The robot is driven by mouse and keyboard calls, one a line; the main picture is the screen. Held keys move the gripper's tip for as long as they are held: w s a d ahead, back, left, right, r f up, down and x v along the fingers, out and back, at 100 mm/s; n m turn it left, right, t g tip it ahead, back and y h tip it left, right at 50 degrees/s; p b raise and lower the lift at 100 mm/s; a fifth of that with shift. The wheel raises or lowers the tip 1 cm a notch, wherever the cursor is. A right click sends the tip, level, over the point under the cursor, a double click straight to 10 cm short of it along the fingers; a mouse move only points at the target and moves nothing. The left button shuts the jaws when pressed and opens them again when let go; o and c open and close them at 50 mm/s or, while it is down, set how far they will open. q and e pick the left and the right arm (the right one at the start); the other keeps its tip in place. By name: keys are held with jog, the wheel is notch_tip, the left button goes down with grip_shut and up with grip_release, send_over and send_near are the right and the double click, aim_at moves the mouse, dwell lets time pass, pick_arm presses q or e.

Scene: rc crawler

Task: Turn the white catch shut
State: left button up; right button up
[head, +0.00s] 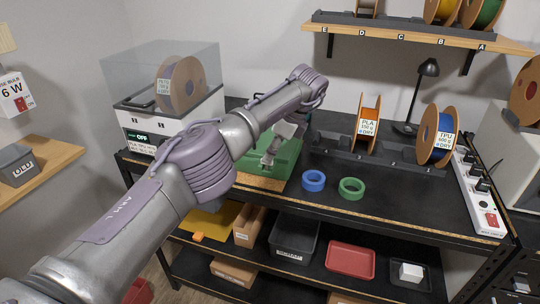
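My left arm reaches across the middle of the head view, and its gripper (269,157) points down at a green thing (285,165) on the bench. The wrist and forearm cover much of that spot, and I cannot tell whether the fingers are open or touching it. I cannot make out a white catch for certain; it may be hidden behind my arm or too small to see. A white and black box with a clear lid (170,62) stands at the bench's back left, with a spool inside. My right gripper is not in view.
A blue ring (314,181) and a green ring (351,188) lie on the black bench (400,195). Behind them, an orange spool (370,112) and a blue spool (437,150) stand in a dark rack. A white power strip (480,200) lies at the right edge.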

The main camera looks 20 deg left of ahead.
pick_arm(q)
jog(key=v, duration=0.6)
jog(key=shift+s+d, duration=0.1)
